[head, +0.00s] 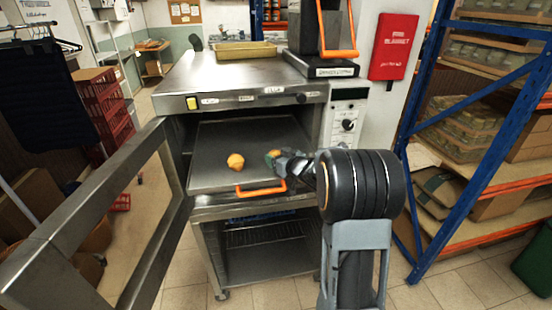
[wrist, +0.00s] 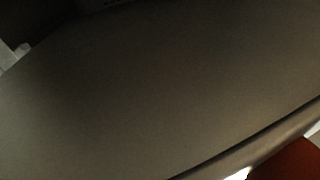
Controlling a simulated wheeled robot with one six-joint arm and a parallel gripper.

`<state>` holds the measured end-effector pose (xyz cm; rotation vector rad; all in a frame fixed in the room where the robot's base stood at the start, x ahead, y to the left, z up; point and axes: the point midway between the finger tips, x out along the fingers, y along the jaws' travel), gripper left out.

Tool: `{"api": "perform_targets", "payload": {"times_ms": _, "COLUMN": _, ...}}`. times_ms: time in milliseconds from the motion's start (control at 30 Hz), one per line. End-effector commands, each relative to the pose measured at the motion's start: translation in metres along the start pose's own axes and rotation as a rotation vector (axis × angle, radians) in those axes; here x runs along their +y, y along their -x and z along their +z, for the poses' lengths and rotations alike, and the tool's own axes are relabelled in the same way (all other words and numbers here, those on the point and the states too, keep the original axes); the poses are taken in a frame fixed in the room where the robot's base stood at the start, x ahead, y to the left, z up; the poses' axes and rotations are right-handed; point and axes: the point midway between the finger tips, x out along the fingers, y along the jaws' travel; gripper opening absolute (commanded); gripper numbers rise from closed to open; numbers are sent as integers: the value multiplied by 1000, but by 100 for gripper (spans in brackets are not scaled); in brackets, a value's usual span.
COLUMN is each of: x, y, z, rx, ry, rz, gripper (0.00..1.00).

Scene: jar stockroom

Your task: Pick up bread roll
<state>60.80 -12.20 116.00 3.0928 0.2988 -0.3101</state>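One orange-brown bread roll (head: 236,161) sits on the grey metal tray (head: 215,182) of the open oven, left of my gripper. A second orange-brown piece (head: 274,153), perhaps another roll, shows partly beside my gripper's tip. My gripper (head: 275,160) reaches in from the right, low over the tray's right side. It is small and partly blended with the piece, so I cannot tell whether its fingers are open, shut or touching it. The wrist view shows mostly a dark, bare flat surface (wrist: 160,90), with no roll visible.
The oven door (head: 105,205) hangs open on the left. An orange handle (head: 261,188) runs along the tray's front edge. A rack sits in the open space below. A blue-framed shelf (head: 478,120) with jars stands at right. Red crates (head: 100,105) stand at left.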

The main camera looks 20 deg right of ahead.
Motion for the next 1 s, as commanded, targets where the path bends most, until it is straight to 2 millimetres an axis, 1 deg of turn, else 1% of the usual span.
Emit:
{"api": "perform_targets", "payload": {"times_ms": 33, "x": 0, "y": 0, "z": 0, "rx": 0, "ry": 0, "rz": 0, "gripper": 54}}
{"api": "perform_targets", "payload": {"times_ms": 200, "x": 0, "y": 0, "z": 0, "rx": 0, "ry": 0, "rz": 0, "gripper": 38}}
{"api": "perform_targets", "payload": {"times_ms": 500, "x": 0, "y": 0, "z": -2, "rx": 1, "ry": 1, "rz": 0, "gripper": 37}}
{"api": "perform_targets", "payload": {"times_ms": 633, "x": 0, "y": 2, "z": -10, "rx": 3, "ry": 2, "rz": -1, "gripper": 37}}
{"api": "perform_targets", "payload": {"times_ms": 700, "x": 0, "y": 3, "z": -17, "rx": 4, "ry": 3, "rz": 0, "gripper": 37}}
{"api": "perform_targets", "payload": {"times_ms": 767, "x": 1, "y": 13, "z": -12, "rx": 1, "ry": 1, "rz": 2, "gripper": 37}}
{"api": "perform_targets", "payload": {"times_ms": 867, "x": 1, "y": 34, "z": -8, "rx": 2, "ry": 1, "rz": 4, "gripper": 37}}
{"api": "perform_targets", "payload": {"times_ms": 1000, "x": 1, "y": 67, "z": -1, "rx": 2, "ry": 1, "rz": 4, "gripper": 37}}
